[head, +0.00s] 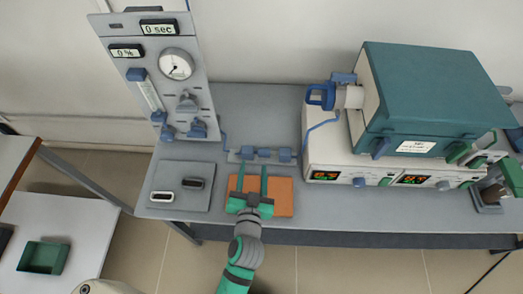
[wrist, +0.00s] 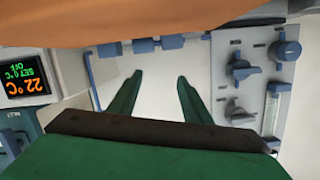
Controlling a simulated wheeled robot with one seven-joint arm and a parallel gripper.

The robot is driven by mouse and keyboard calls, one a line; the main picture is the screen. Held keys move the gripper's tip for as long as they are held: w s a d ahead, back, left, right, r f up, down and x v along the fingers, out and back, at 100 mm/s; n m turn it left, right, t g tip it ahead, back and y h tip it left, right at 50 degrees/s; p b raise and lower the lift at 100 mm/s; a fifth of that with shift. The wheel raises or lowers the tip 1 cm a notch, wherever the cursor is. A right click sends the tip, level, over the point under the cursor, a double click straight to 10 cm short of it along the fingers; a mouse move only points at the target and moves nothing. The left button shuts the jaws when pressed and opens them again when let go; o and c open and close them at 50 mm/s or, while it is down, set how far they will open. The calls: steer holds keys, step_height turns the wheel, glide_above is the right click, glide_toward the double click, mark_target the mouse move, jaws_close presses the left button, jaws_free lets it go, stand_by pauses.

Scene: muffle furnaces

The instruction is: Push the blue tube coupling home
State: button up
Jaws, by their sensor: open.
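Three blue blocks sit in a row on a pale strip on the bench, in line with the blue tubing: a left one (head: 248,153), a middle one (head: 264,153) and a right one (head: 285,155). I cannot tell for sure which is the tube coupling. The row also shows upside down in the wrist view (wrist: 143,45), with small gaps between blocks. My gripper (head: 251,168) has two green fingers, spread apart and empty. The fingertips are just on the near side of the left and middle blocks. In the wrist view the open fingers (wrist: 160,76) point toward the row.
The gas panel (head: 160,75) stands at back left. The teal furnace (head: 425,95) on its white base stands right. Blue tubing (head: 309,135) runs to the furnace base.

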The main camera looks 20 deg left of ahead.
steer(key=w+a+r+n+g+y, duration=0.5)
steer(key=w+a+r+n+y, duration=0.2)
steer(key=w+a+r+n, duration=0.3)
steer(key=n+g+h, duration=0.6)
steer(key=n+g, duration=0.3)
steer(key=n, duration=0.3)
glide_toward(261, 151)
steer(key=x, duration=0.9)
steer(key=shift+s+a+f, duration=0.1)
steer(key=shift+a+f, duration=0.1)
steer(key=shift+f, duration=0.05)
